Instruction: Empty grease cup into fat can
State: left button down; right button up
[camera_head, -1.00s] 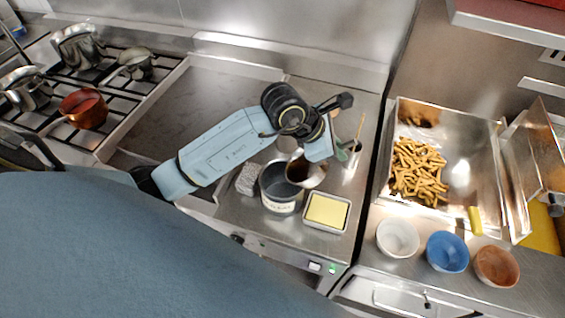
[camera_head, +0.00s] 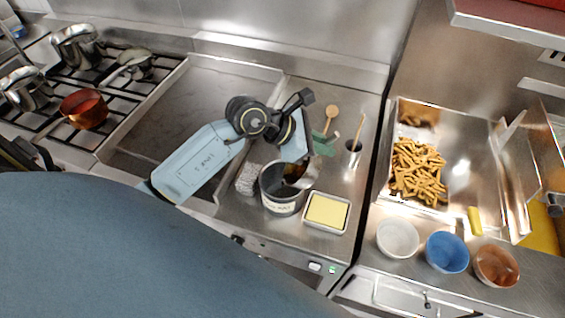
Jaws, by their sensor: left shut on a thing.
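The fat can (camera_head: 282,207), a grey open-topped can with a pale label, stands upright on the steel counter. My left gripper (camera_head: 302,157) is above its back right side and is shut on the grease cup (camera_head: 308,179). The cup is a small metal cup, strongly tilted, with its mouth towards the left over the can's opening. Dark brown colour shows at the cup's mouth. I cannot tell how much grease is in it. The cup hides part of the can's far right rim. My right gripper is not in view.
A tray of yellow fat (camera_head: 327,211) stands close right of the can, and a grey scouring pad (camera_head: 247,179) close left. A utensil pot (camera_head: 353,154) and a wooden spoon (camera_head: 331,112) are behind. Bowls (camera_head: 447,252) and a fries bin (camera_head: 462,150) are at right.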

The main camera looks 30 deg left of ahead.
pick_arm(q)
jog(key=shift+a+r, duration=0.15)
jog(key=shift+a, duration=0.05)
jog(key=shift+s+a+r+t+h, duration=0.35)
jog(key=shift+a+r+t+h, duration=0.05)
jog(key=shift+a+h, duration=0.2)
jog(key=shift+s+a+r, duration=0.1)
jog(key=shift+s+a+r+n+t+h, duration=0.15)
jog(key=shift+s+a+t+h, duration=0.1)
jog(key=shift+a+h, duration=0.15)
jog(key=shift+s+a+r+n+t+h, duration=0.1)
jog(key=shift+s+a+r+t+h, duration=0.15)
jog(key=shift+a, duration=0.25)
jog(key=shift+s+a+r+n+t+h, duration=0.1)
jog(key=shift+s+a+t+h, duration=0.1)
jog(key=shift+a+h, duration=0.2)
jog(key=shift+a, duration=0.1)
